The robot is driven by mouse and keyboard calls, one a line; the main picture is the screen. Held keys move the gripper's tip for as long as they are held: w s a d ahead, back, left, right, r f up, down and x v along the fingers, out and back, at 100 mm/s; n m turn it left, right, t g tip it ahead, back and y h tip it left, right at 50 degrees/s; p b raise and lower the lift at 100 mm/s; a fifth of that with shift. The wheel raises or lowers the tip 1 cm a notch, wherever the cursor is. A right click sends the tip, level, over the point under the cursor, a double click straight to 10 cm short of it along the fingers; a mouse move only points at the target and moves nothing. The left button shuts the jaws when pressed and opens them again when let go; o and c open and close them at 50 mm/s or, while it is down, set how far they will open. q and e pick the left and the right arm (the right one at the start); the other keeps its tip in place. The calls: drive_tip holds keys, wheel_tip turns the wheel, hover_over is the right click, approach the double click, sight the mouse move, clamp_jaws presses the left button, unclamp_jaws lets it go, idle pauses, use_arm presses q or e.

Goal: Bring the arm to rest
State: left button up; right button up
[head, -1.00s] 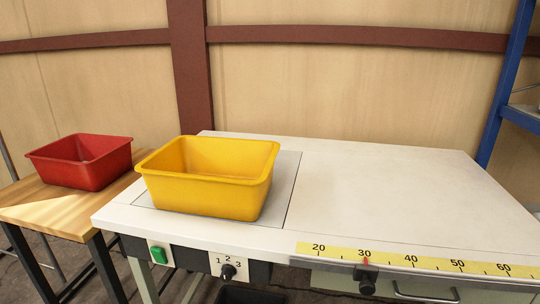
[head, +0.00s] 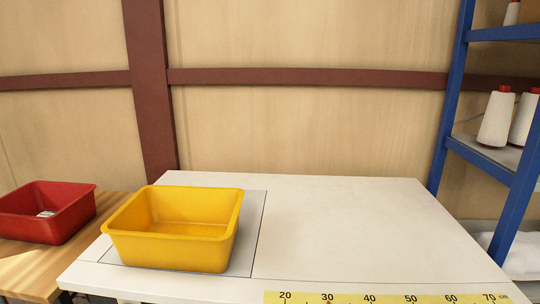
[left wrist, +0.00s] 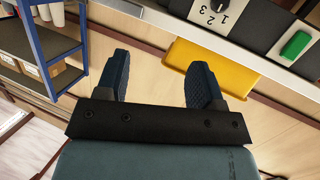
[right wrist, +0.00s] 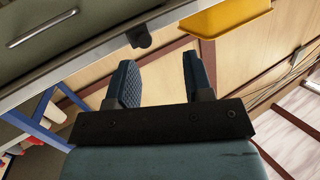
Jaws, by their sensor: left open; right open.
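My left gripper (left wrist: 160,82) shows in the left wrist view with its two fingers apart and nothing between them. My right gripper (right wrist: 160,84) shows in the right wrist view, also with fingers apart and empty. Neither arm shows in the head view. In both wrist views the table front edge lies beyond the fingertips, and no finger touches anything that I can see.
A yellow bin (head: 175,250) stands on the left of the white table (head: 345,225); its visible inside is empty. A red bin (head: 45,222) with a small pale item sits on a wooden table (head: 25,270). A blue shelf (head: 452,100) holds white spools (head: 496,118). The white table's right side is clear.

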use_arm(q)
drive_tip(key=s+a+r+g+y+p, duration=0.3)
drive_tip(key=r+p, duration=0.4)
drive_tip(key=p, duration=1.5)
drive_tip(key=shift+s+a+g+p, duration=0.4)
drive_tip(key=shift+s+a, duration=0.3)
drive_tip(key=shift+a, duration=0.4)
use_arm(e)
drive_tip(key=s+d+r+g+h, duration=0.2)
drive_tip(key=s+d+r+g, duration=0.1)
drive_tip(key=r, duration=0.4)
drive_tip(key=shift+s+d+g+h, duration=0.4)
drive_tip(key=shift+s+d, duration=0.35)
drive_tip(key=shift+d, duration=0.35)
